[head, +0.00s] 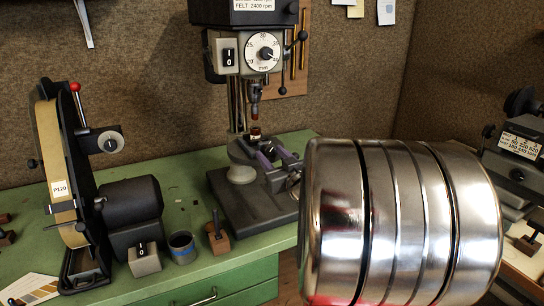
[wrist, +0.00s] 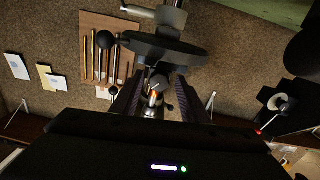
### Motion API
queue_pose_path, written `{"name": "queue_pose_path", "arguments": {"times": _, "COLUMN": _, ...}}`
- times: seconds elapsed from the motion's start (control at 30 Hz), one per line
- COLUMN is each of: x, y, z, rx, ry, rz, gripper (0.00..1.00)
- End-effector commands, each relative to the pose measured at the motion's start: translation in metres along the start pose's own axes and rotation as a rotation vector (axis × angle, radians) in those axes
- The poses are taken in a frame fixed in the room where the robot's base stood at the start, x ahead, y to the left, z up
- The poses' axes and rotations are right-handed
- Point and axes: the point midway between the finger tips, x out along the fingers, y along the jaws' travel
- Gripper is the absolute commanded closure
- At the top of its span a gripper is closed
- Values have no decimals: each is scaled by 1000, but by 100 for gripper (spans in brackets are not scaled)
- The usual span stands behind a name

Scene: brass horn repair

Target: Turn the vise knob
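The drill press (head: 262,55) stands on the green bench in the head view, with a brass-coloured piece (head: 255,132) below its chuck. My gripper (head: 276,152) reaches in beside its small round table from the right, with two purple-grey fingers. In the wrist view my gripper (wrist: 157,95) has its ridged fingers well apart. A small metal part (wrist: 158,78) and an orange-lit tip (wrist: 153,98) show in the gap, with no visible contact. The dark round table (wrist: 150,47) lies beyond the fingertips. I cannot clearly pick out the vise knob; fingers and clutter may hide it.
A belt sander (head: 62,170) stands at left. A cup (head: 182,247) and a small wooden-based tool (head: 218,238) sit on the bench between it and the press. My large chrome arm link blocks the right side. Another machine (head: 517,150) is at far right.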

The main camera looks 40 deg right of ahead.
Motion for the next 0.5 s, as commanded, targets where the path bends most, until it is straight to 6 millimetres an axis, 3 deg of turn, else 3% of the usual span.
{"name": "queue_pose_path", "arguments": {"times": 0.5, "x": 0, "y": 0, "z": 0, "rx": 0, "ry": 0, "rz": 0, "gripper": 96}}
